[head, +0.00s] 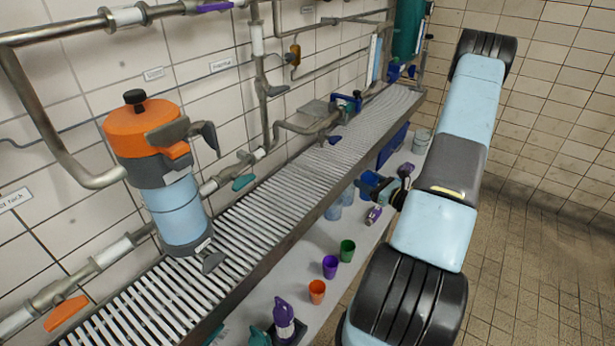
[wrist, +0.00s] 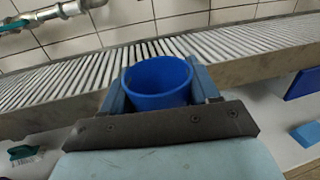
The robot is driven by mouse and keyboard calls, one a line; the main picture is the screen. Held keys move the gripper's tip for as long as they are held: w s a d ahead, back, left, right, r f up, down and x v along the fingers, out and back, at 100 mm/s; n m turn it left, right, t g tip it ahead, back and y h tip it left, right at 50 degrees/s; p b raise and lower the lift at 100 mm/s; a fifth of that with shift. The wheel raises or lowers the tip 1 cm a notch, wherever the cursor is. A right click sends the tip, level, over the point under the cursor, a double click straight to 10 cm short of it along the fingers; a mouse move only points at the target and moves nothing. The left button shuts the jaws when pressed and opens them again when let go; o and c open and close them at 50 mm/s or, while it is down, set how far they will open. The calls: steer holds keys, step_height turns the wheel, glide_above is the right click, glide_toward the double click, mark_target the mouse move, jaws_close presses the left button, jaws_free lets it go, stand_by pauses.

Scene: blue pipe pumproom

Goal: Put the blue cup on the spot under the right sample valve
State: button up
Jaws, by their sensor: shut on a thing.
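The blue cup (wrist: 158,84) is between the two fingers of my gripper (wrist: 160,92) in the wrist view, its open mouth visible. My gripper is shut on it. In the head view my gripper (head: 384,189) is beyond the front edge of the slatted rack, right of centre, with the blue cup (head: 369,180) at its tip. The slatted rack (head: 250,216) runs along the wall under the pipes. A valve with a blue handle (head: 335,140) sits over the rack to the right, and one with a teal handle (head: 243,182) nearer. I cannot make out a marked spot.
An orange-topped blue cylinder (head: 170,175) stands over the near rack. Orange (head: 317,291), purple (head: 330,266) and green (head: 347,250) cups stand on the lower shelf, near a purple-topped bottle (head: 285,320). The rack's front edge (wrist: 250,68) lies beyond the cup. Much of the slatted top is clear.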

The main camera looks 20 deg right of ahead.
steer(key=r, duration=0.1)
steer(key=a+r, duration=0.1)
steer(key=r, duration=0.1)
steer(key=shift+w+a+r+n, duration=0.15)
steer(key=shift+w+a+n, duration=0.1)
steer(key=shift+w+n, duration=0.05)
steer(key=shift+y, duration=0.4)
steer(key=f+x, duration=0.1)
steer(key=x, duration=0.5)
steer(key=f+x, duration=0.1)
steer(key=x, duration=0.5)
steer(key=f+x, duration=0.1)
steer(key=x, duration=0.5)
steer(key=shift+w+a, duration=0.1)
steer(key=shift+a, duration=0.35)
steer(key=shift+f, duration=0.35)
steer(key=shift+f, duration=0.1)
steer(key=o, duration=1)
steer(key=shift+o, duration=0.2)
